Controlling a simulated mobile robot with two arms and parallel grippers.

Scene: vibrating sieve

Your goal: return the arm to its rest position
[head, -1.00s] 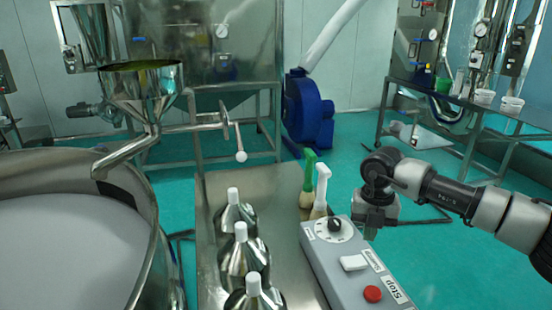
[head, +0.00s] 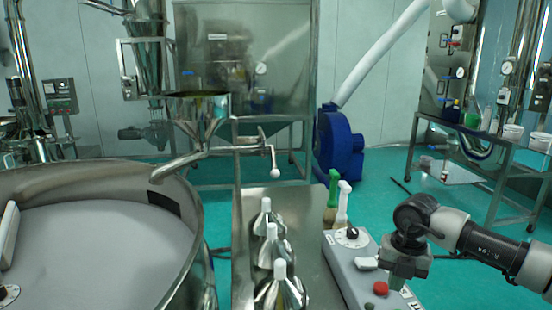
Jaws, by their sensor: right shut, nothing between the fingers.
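My right gripper (head: 402,268) is at the lower right in the head view, pointing down, shut and empty. It is over or beside the right side of the grey control box (head: 345,270), and I cannot tell whether it touches the box. The box has a dark rotary knob (head: 352,233), a white rocker switch (head: 367,263) and a red button (head: 381,288). The gripper hides part of the box's right edge and its label. My left gripper is not in view.
A steel table (head: 249,229) carries several steel flasks (head: 273,246) with white tops and two brushes (head: 342,205). The large round sieve (head: 100,235) fills the left, with a funnel (head: 198,120) above. A blue blower (head: 338,145) stands behind.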

